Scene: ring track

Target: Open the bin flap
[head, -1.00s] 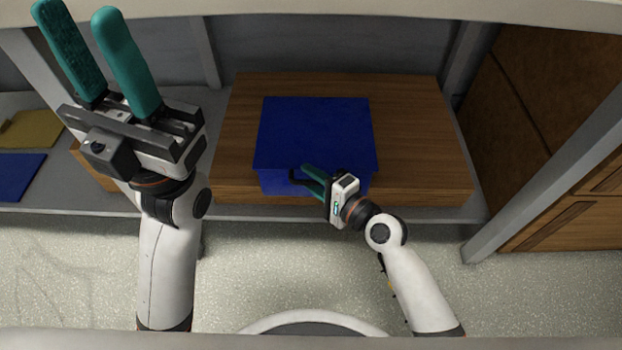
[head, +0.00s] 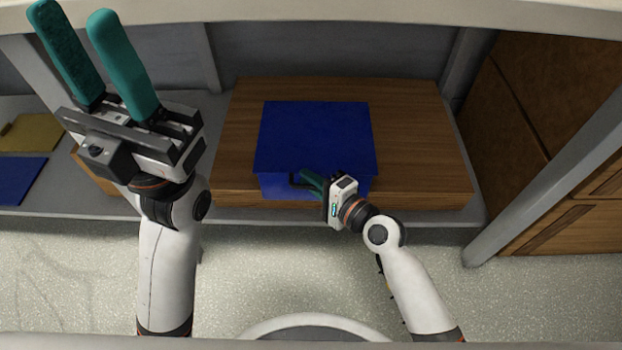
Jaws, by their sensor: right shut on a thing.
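A blue bin with a flat blue flap (head: 315,135) on top stands on a wooden board. The flap looks closed. A dark handle (head: 293,180) shows at the bin's front (head: 272,189). My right gripper (head: 306,180) is at the front of the bin, shut on the handle; its fingers partly hide the handle and the front face. My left gripper (head: 88,62) is raised at the upper left, far from the bin, with its two teal fingers apart and nothing between them.
The wooden board (head: 420,150) lies on a grey shelf (head: 60,205). Another blue lid (head: 20,180) and a yellow one (head: 32,133) are at the far left. A grey post (head: 545,175) stands at the right, in front of wooden cabinets (head: 575,130). A white beam crosses the top.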

